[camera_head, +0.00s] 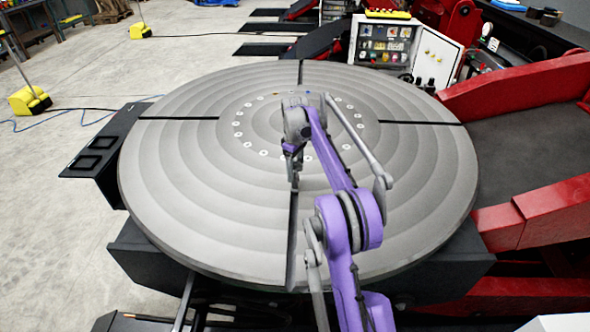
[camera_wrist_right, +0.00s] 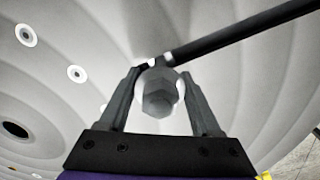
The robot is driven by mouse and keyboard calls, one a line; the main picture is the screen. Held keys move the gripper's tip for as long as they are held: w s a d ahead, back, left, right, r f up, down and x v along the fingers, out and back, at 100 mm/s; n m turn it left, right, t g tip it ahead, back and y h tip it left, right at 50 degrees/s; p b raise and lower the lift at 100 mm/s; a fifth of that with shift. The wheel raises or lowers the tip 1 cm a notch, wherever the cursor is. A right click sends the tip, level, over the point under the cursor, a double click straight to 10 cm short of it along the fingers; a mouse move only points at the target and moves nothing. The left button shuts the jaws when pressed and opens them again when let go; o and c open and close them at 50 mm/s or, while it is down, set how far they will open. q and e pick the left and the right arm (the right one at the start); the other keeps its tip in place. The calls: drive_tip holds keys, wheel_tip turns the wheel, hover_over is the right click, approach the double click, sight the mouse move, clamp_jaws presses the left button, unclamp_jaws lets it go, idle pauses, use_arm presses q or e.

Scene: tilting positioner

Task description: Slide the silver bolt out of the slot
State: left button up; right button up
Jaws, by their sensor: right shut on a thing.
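The silver bolt (camera_wrist_right: 158,98) shows its hex head in the right wrist view, between the two fingers of my right gripper (camera_wrist_right: 160,76). The gripper is shut on the bolt. The dark slot (camera_wrist_right: 245,32) runs from beside the bolt to the upper right. In the head view my right gripper (camera_head: 292,152) is over the near part of the round table, at the inner end of the near slot (camera_head: 292,235). The bolt cannot be made out there, behind my gripper and arm. My left gripper is not in view.
The big grey round table (camera_head: 190,180) has more slots and a ring of small holes. Red machine frames (camera_head: 520,85) stand at the right. A control cabinet (camera_head: 387,45) stands behind. The table top left of my arm is clear.

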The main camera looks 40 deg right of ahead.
clamp_jaws()
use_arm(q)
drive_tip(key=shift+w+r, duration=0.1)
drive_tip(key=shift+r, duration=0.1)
use_arm(e)
drive_tip(key=shift+r, duration=0.2)
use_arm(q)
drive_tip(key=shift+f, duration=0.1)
use_arm(e)
drive_tip(key=shift+s, duration=0.1)
drive_tip(key=shift+s+a+f, duration=0.1)
drive_tip(key=shift+s+a, duration=0.15)
drive_tip(key=shift+a, duration=0.05)
drive_tip(key=shift+s+a+b, duration=1)
drive_tip(key=shift+s+a, duration=0.35)
drive_tip(key=shift+s, duration=0.3)
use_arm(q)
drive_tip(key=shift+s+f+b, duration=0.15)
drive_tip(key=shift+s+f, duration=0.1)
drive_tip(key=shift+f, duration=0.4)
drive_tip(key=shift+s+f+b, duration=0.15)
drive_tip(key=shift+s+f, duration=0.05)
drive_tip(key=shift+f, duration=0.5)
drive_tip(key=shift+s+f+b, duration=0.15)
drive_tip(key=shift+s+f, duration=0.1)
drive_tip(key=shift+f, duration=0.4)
use_arm(e)
drive_tip(key=shift+s+a, duration=0.95)
drive_tip(key=shift+s, duration=0.15)
